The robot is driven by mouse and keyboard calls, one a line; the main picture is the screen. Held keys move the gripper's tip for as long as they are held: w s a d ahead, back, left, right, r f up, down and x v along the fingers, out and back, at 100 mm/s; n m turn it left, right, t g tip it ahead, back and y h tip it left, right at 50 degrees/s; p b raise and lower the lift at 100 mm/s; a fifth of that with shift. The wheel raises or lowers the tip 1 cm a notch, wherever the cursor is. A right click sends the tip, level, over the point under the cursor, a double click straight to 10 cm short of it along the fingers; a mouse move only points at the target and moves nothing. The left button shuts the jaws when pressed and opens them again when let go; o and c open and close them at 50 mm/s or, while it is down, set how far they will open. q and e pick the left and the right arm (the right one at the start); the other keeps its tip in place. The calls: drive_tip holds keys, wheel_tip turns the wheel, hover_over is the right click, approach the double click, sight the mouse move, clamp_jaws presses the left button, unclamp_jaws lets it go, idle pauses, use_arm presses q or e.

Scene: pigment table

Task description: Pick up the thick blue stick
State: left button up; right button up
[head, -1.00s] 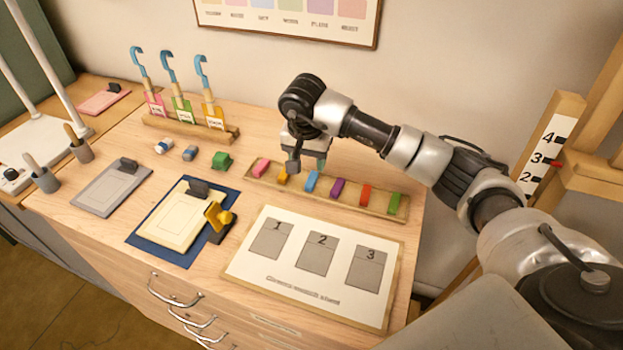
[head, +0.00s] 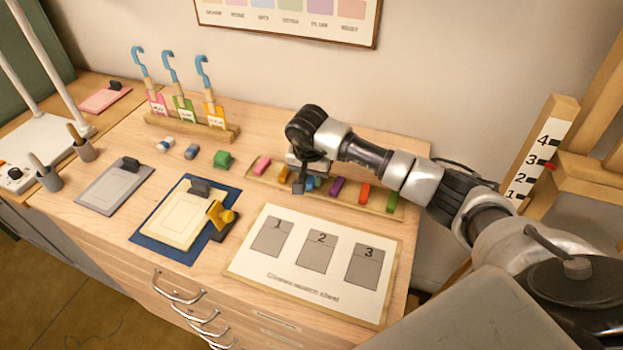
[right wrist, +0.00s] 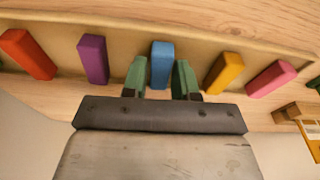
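The blue stick (head: 311,184) lies in a shallow wooden tray (head: 343,197) among sticks of other colours. In the head view it is partly hidden by my right gripper (head: 304,181), which is low over the tray. In the right wrist view the blue stick (right wrist: 162,64) shows between the two green fingertips of my right gripper (right wrist: 160,80). The fingers are apart, one on each side of its near end, with a small gap on the left. I cannot tell whether the right finger touches it. My left gripper is out of view.
An orange stick (head: 283,173) and a purple stick (head: 337,187) flank the blue one. Pink (head: 262,165), red (head: 364,194) and green (head: 392,202) sticks share the tray. A numbered sheet (head: 300,286) lies in front.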

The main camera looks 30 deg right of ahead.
sight(311, 178)
clamp_jaws()
wheel_tip(311, 178, up, 10)
drive_tip(key=b, duration=0.2)
